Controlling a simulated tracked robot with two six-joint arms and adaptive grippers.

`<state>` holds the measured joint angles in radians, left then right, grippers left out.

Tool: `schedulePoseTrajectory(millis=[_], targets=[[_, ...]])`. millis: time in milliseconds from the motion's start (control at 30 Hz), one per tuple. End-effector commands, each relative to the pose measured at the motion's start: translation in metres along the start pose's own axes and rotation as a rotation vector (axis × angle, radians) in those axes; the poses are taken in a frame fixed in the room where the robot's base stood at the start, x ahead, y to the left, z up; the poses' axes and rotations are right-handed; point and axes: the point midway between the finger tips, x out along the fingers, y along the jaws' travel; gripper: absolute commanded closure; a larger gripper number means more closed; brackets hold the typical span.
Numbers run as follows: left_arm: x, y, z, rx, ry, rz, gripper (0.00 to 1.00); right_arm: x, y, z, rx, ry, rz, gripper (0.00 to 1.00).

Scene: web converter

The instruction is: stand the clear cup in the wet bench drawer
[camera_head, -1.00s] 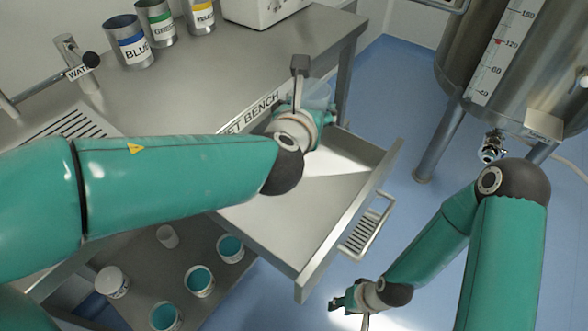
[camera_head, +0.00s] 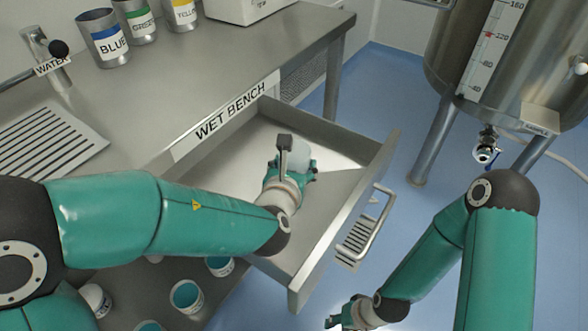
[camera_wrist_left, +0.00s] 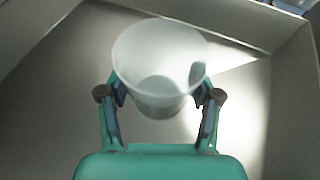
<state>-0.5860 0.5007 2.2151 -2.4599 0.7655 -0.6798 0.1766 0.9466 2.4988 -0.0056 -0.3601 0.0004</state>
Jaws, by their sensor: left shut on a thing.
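The wet bench drawer (camera_head: 335,253) is pulled open under the bench top, and its floor looks bare apart from my gripper and the cup. My left gripper (camera_head: 294,166) is over the drawer's inside, shut on the clear cup (camera_head: 299,157). In the left wrist view the clear cup (camera_wrist_left: 160,60) sits between the two fingers, its open rim facing the camera, with the drawer floor behind it. I cannot tell whether its base touches the floor. My right gripper (camera_head: 345,322) is low at the bottom edge, away from the drawer; its jaws are too small to read.
Blue, green and yellow labelled tins (camera_head: 105,40) stand at the back of the bench (camera_head: 200,80). The water tap (camera_head: 48,60) is at the left. Teal-filled cups (camera_head: 187,296) stand on a shelf below. A steel tank (camera_head: 490,60) stands at the right.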

Motion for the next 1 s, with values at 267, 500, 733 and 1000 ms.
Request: schedulePoseTrajectory(millis=[267, 500, 733, 1000], targets=[[0.0015, 0.0, -0.0039, 0.0, -0.001, 0.0, 0.76, 0.0011, 0.0004, 0.0, 0.0, 0.0, 0.0, 0.63], [0.0018, 0.0001, -0.0047, 0.0, -0.001, 0.0, 0.15, 0.0023, 0.0008, 0.0, 0.0, 0.0, 0.0, 0.63], [0.0017, 0.0001, -0.0046, 0.0, -0.001, 0.0, 0.11, 0.0023, 0.0008, 0.0, 0.0, 0.0, 0.0, 0.63], [-0.0056, -0.0003, -0.0027, 0.0, -0.002, -0.001, 0.11, 0.0005, 0.0002, 0.0, 0.0, 0.0, 0.0, 0.63]])
